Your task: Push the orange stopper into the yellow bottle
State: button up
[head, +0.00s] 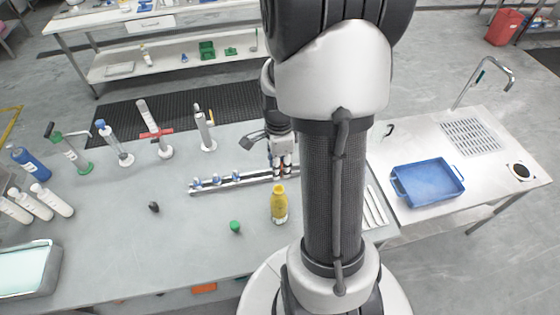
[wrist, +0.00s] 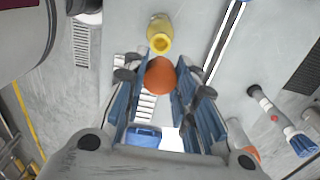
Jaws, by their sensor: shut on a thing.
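The yellow bottle (head: 279,208) stands upright on the grey table, just left of my arm in the head view. In the wrist view the bottle (wrist: 159,34) shows its open round mouth, with nothing in it. My gripper (wrist: 160,80) is shut on the orange stopper (wrist: 160,76), which sits between the blue finger pads. In the wrist picture the stopper lies just below the bottle mouth, with a gap between them. In the head view my gripper shows partly beside my arm, behind the bottle, and the stopper cannot be made out there.
A long rack (head: 228,184) with small blue-topped items lies behind the bottle. A green stopper (head: 235,227) and a dark stopper (head: 154,207) lie to the left. A blue tray (head: 428,183) is on the right-hand counter. The table in front of the bottle is clear.

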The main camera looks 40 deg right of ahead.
jog(key=shift+w+a, duration=0.1)
jog(key=shift+a, duration=0.05)
jog(key=shift+f, duration=0.1)
jog(key=shift+f+b, duration=2.35)
jog(key=shift+f, duration=0.5)
jog(key=shift+f+b, duration=1.4)
jog(key=shift+f, duration=0.35)
jog(key=o, duration=0.9)
jog(key=shift+o, duration=0.2)
notch_tip(320, 180, up, 12)
jog(key=shift+r, duration=0.1)
